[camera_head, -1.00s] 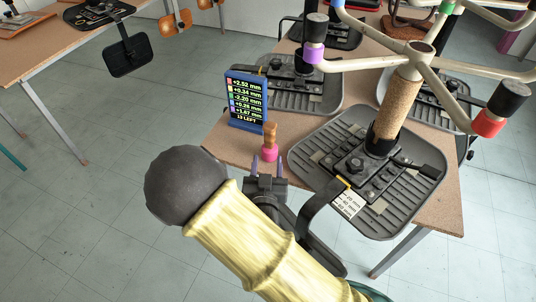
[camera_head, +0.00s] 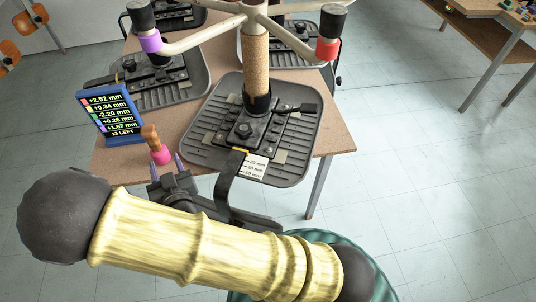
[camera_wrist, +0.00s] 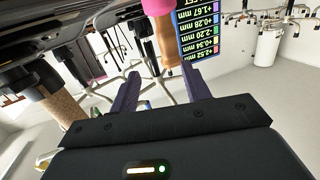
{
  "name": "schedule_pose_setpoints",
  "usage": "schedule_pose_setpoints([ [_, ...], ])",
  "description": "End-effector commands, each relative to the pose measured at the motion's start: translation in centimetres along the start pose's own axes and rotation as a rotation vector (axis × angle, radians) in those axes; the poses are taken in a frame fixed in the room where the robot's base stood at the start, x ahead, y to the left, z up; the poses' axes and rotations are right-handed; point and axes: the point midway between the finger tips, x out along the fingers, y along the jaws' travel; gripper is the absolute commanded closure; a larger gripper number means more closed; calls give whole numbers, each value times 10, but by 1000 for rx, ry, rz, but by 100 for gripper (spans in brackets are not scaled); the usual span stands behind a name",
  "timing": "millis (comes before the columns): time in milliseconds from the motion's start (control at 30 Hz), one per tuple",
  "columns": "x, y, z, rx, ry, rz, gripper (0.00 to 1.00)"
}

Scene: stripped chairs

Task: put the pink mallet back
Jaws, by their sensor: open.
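The pink mallet (camera_head: 160,155) stands on its pink head near the table's front left edge, with its brown handle upward, in the head view. In the wrist view, which looks upside down, its handle (camera_wrist: 168,42) hangs from the top, with the pink head cut off by the edge. My gripper (camera_head: 166,169) is open and empty, its two purple fingers just on the near side of the mallet. In the wrist view my gripper (camera_wrist: 160,85) has the handle's end near the gap between its fingertips, closer to the right finger; contact cannot be told.
A blue-framed display (camera_head: 109,119) with coloured readings and "13 LEFT" stands just behind the mallet. A grey ribbed chair base (camera_head: 290,165) with a cork-wrapped column (camera_head: 255,62) and spread arms takes up the table (camera_head: 335,125) to the right. More bases stand behind.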

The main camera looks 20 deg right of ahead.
Motion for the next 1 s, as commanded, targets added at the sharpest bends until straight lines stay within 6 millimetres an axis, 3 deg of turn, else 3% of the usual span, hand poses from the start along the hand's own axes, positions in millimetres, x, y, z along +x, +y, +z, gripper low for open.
schedule_pose_setpoints([
  [233,22,68,13,101,-317,139,52],
  [467,13,125,14,182,-619,187,52],
  [767,-38,192,-9,218,-933,172,52],
  [1000,-105,244,-34,177,-1146,166,52],
])
